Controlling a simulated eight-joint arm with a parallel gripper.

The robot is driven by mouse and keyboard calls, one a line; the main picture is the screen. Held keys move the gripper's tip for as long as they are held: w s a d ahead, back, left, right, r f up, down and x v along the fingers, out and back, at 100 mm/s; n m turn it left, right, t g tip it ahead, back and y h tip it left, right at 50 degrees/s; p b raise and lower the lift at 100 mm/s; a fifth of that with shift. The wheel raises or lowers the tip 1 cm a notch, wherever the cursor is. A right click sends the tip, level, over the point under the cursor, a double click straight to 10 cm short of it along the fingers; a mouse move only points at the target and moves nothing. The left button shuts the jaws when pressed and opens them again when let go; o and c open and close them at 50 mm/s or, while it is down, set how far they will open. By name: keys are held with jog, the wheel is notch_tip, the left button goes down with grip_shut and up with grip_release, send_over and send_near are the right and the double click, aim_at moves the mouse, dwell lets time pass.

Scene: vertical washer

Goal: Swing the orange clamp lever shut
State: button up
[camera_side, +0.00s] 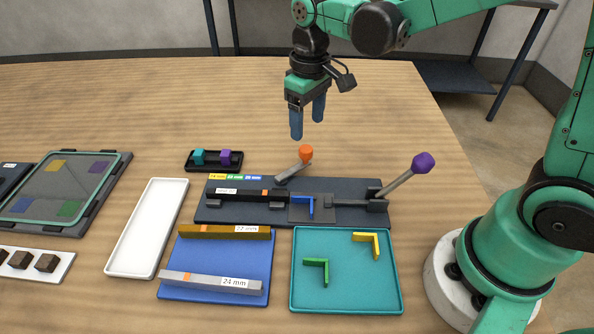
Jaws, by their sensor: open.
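The orange clamp lever (305,154) has an orange knob on a short grey arm. It sits at the back edge of the dark fixture (350,186), with its arm slanting up to the right from its pivot. My gripper (308,122) hangs above and slightly behind the knob, fingers pointing down. Its two blue fingers are apart with nothing between them, and they look clear of the lever. A blue L-shaped piece (304,204) sits on the fixture's grey block.
A purple-knobbed lever (423,163) rises at the fixture's right. In front are a blue tray (215,264) with two bars and a teal tray (345,290) with green and yellow L-pieces. A white tray (148,225) is empty. A small black holder (214,166) stands behind-left. The table behind is clear.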

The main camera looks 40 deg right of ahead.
aim_at(306, 148)
jog(key=shift+f, duration=2.9)
grip_shut()
